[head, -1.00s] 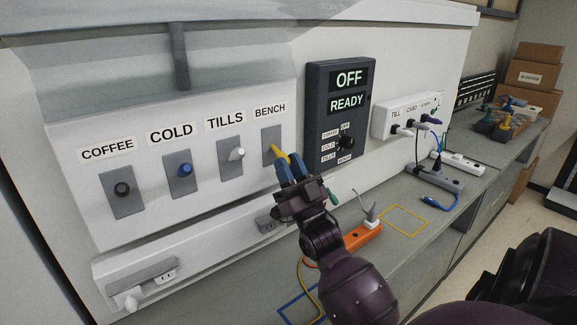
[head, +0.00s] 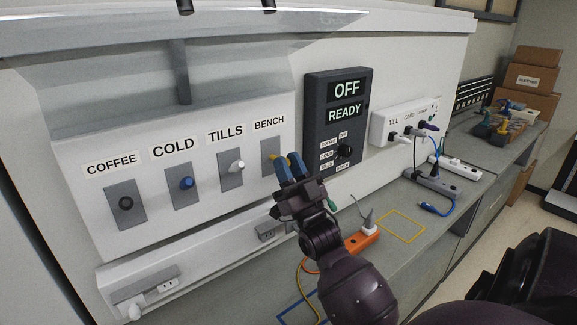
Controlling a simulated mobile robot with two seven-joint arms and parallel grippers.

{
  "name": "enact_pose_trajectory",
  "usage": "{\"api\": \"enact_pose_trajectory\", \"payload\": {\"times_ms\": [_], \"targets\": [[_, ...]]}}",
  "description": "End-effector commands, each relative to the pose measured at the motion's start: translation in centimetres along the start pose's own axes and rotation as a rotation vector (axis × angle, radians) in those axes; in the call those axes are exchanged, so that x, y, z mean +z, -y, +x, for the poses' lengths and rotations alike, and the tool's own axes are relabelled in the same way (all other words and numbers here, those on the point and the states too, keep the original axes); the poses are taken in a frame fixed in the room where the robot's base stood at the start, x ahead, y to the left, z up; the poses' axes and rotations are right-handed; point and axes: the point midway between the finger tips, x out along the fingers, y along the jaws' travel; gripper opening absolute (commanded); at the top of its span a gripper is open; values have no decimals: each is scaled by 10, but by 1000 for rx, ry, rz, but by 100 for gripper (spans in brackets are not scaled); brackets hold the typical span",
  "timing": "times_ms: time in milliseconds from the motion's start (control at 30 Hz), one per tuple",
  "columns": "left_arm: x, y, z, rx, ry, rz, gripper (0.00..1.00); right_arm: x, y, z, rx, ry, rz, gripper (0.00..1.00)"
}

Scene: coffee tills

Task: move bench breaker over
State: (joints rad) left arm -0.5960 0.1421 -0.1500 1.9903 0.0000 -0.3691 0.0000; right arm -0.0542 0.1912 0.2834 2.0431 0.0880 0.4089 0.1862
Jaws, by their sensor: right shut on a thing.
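The bench breaker is a yellow lever (head: 272,157) on a grey plate (head: 268,143) under the BENCH label, at the right end of the breaker row in the head view. My right gripper (head: 288,163) is at this plate with its blue fingertips shut on the yellow lever. The fingers hide most of the lever, so its exact tilt is hard to tell. The dark display box (head: 335,120) beside it reads OFF and READY. My left gripper is not in view.
Left of it are the white TILLS (head: 237,167), blue COLD (head: 187,183) and dark COFFEE (head: 126,203) breakers. A dark selector knob (head: 344,150) sits close right of my gripper. An orange power strip (head: 362,241) lies on the bench below.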

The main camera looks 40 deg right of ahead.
Motion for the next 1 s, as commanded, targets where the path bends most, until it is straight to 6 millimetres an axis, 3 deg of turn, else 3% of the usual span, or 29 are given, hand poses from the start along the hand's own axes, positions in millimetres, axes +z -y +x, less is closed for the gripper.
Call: {"api": "enact_pose_trajectory", "payload": {"times_ms": [1000], "targets": [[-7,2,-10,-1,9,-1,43,-8,0,16,-1,-5,0,10]]}}
